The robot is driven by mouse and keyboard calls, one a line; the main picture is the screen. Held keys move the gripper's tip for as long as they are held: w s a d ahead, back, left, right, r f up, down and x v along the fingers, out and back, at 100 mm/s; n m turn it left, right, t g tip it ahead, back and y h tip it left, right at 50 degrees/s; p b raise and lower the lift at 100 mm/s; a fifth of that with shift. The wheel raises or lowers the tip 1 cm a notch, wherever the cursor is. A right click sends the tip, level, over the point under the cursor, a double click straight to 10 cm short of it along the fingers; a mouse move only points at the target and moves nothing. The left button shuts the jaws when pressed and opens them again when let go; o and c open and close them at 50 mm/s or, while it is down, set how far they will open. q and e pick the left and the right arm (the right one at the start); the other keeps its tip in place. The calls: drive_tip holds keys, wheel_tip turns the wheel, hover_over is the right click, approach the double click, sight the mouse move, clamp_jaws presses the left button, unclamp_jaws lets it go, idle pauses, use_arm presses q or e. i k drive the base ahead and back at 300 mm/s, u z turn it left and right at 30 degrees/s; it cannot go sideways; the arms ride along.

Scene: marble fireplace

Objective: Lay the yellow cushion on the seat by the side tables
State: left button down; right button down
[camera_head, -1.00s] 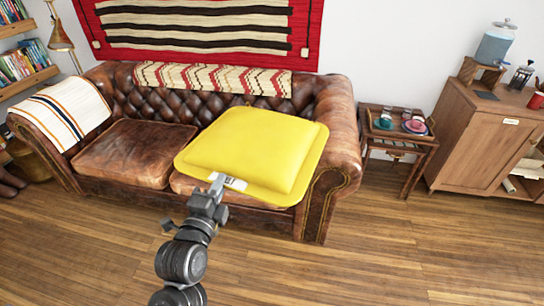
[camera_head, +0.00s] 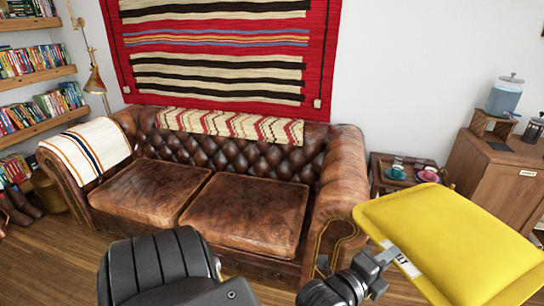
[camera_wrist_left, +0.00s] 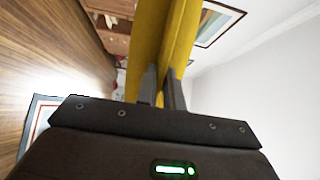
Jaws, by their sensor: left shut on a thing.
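The yellow cushion (camera_head: 455,240) is in the lower right of the head view, off the right end of the brown leather sofa. My left gripper (camera_head: 386,258) is shut on its near left edge, beside a white label. In the left wrist view the cushion (camera_wrist_left: 166,40) runs between the two fingers (camera_wrist_left: 161,88). The sofa's right seat (camera_head: 248,212), the one nearer the side tables, is bare. The nested side tables (camera_head: 377,180) stand just right of the sofa, partly hidden by the cushion. My right gripper is not in view.
The sofa's right armrest (camera_head: 342,185) lies between the cushion and the seat. A tray with cups (camera_head: 397,171) is on the side tables. A wooden cabinet (camera_head: 500,180) with a water dispenser (camera_head: 506,96) stands at right. The left seat (camera_head: 152,190) is clear.

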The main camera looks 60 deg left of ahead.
sight(247, 202)
drive_tip(key=z, duration=0.15)
drive_tip(key=k, duration=0.15)
drive_tip(key=u, duration=1.55)
